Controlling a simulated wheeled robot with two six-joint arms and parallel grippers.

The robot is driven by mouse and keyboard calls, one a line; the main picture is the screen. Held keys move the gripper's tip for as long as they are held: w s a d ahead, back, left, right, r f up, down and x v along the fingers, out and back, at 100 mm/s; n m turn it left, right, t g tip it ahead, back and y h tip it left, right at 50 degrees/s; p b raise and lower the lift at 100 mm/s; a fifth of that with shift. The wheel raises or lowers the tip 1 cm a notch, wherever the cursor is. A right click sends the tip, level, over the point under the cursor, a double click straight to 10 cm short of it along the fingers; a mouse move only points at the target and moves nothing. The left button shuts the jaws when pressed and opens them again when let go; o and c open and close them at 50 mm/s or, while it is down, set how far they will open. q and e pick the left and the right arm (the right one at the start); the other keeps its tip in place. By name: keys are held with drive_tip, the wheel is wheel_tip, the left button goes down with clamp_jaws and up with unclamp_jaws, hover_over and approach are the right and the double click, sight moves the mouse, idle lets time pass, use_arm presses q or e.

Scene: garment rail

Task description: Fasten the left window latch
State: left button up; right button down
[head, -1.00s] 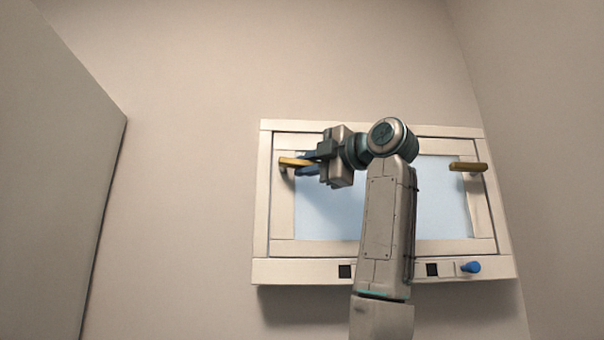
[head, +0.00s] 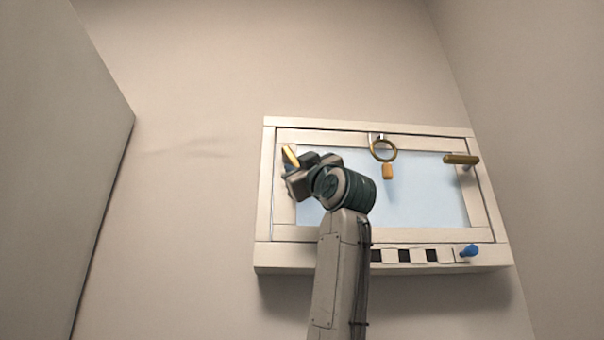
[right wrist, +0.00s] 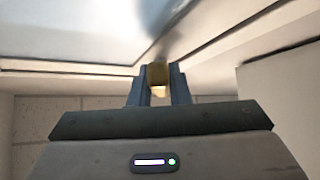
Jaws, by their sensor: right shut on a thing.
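The left window latch (head: 290,156) is a brass-coloured handle on the left side of the white window frame (head: 262,200). It stands tilted steeply in the head view. My right gripper (head: 288,172) is at the latch, its fingers mostly hidden behind the wrist. In the right wrist view the blue fingers (right wrist: 158,88) are shut on the latch (right wrist: 157,76), which sits between them. The right latch (head: 461,160) is a similar brass handle, lying about level on the frame's right side. My left gripper is not in view.
A brass ring (head: 383,149) with an orange tag (head: 389,171) hangs at the window's top middle. A blue knob (head: 468,251) sticks out at the sill's right, near black and white squares (head: 404,256). A grey panel (head: 60,150) stands at the far left.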

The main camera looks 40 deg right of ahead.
drive_tip(key=shift+w+a+f+m+g+h, duration=0.15)
drive_tip(key=shift+w+a+m+g+h, duration=0.2)
drive_tip(key=shift+m+h, duration=1.8)
drive_tip(key=shift+w+a+f+m+g+h, duration=0.2)
drive_tip(key=shift+a+m+g+h, duration=0.25)
drive_tip(key=shift+m+h, duration=1.65)
drive_tip(key=shift+w+a+f+m+g+h, duration=0.1)
drive_tip(key=shift+w+a+m+g+h, duration=0.25)
drive_tip(key=shift+m+h, duration=1.8)
drive_tip(key=shift+s+m+g, duration=0.1)
drive_tip(key=shift+m+g, duration=0.15)
drive_tip(key=shift+m, duration=0.35)
drive_tip(key=c, duration=1.6)
unclamp_jaws()
drive_tip(key=shift+o, duration=1.2)
drive_tip(key=shift+d, duration=0.15)
